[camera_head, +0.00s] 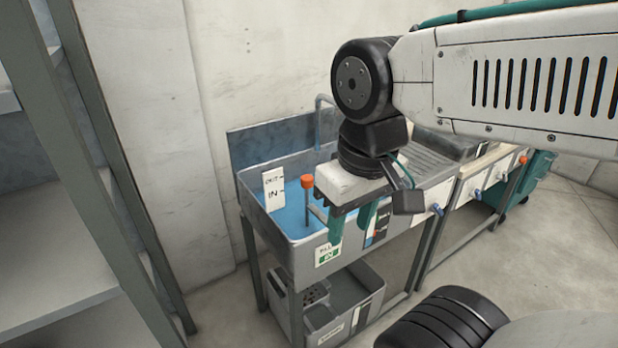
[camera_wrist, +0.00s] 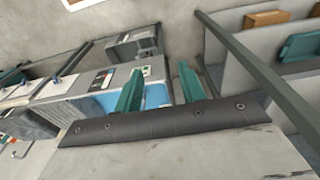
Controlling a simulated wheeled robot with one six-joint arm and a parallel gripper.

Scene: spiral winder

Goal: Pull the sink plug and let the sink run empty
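The grey sink (camera_head: 290,238) holds blue water (camera_head: 255,184); part of it also shows in the wrist view (camera_wrist: 157,96). An upright rod with an orange knob (camera_head: 307,181) stands in the water, likely the plug's handle; the plug itself cannot be seen. My gripper (camera_head: 350,232) hangs at the front right of the sink, to the right of the orange knob and apart from it in the picture. Its two teal fingers are spread with nothing between them, as the wrist view also shows (camera_wrist: 160,68). My wrist hides part of the sink's right side.
A tap (camera_head: 319,115) rises at the sink's back. A ribbed drainboard (camera_head: 430,160) and benches with blue knobs run to the right. A grey bin (camera_head: 345,300) sits on the lower shelf. A tall shelf rack (camera_head: 110,165) stands at left. Floor in front is clear.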

